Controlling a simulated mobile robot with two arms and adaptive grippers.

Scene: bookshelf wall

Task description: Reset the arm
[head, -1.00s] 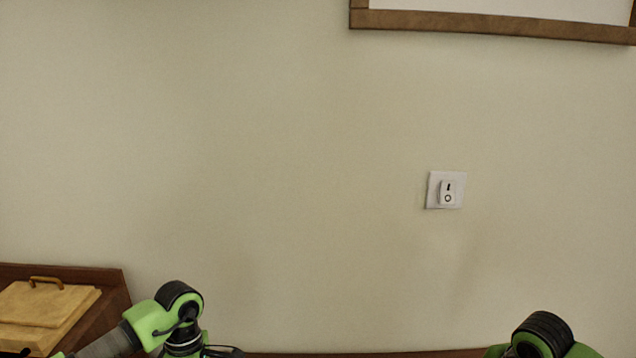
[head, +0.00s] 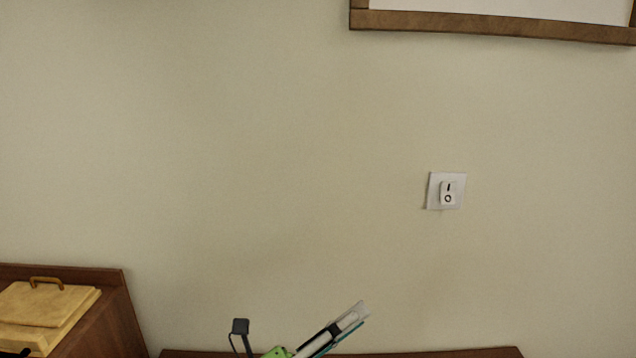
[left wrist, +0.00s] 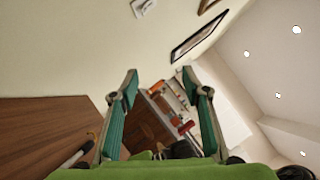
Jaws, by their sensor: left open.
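My left gripper (head: 346,319) shows at the bottom of the head view, left of and below the wall switch, pointing up and to the right. In the left wrist view its two teal-lined fingers (left wrist: 160,75) are spread apart with nothing between them. The white switch (head: 447,192), marked I and O, is on the wall, well clear of the gripper. A white plate on the wall also shows at the top of the left wrist view (left wrist: 143,8). My right gripper is in neither view.
A brown wooden piece (head: 122,310) with a yellow handled box (head: 45,310) stands at lower left. A wooden ledge (head: 440,353) runs along the bottom. A framed picture (head: 490,22) hangs at upper right. The wall between is bare.

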